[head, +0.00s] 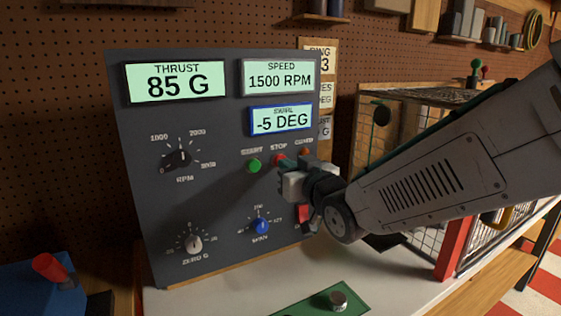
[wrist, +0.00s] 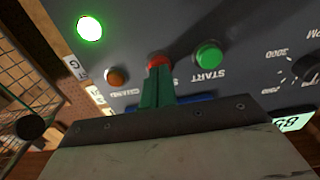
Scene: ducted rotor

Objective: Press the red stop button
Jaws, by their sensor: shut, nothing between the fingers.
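The red stop button (head: 278,160) is on the grey control panel (head: 215,215), between the green start button (head: 254,165) and a small orange guard lamp (head: 305,152). My gripper (head: 284,166) is at the stop button from the lower right, its fingers shut and empty. In the wrist view the panel is upside down. The green fingertips (wrist: 158,80) lie over the lower part of the stop button (wrist: 158,62) there, hiding part of it. Whether they touch it or how far it is pressed, I cannot tell. The start button (wrist: 208,54) is beside it, clear of the fingers.
The panel displays read thrust 85 G (head: 176,82), speed 1500 RPM (head: 279,77) and -5 DEG (head: 281,119). A round green light (wrist: 90,29) glows in the wrist view. A wire-mesh cage (head: 400,125) stands right, behind my arm. A blue box with a red lever (head: 47,266) is left.

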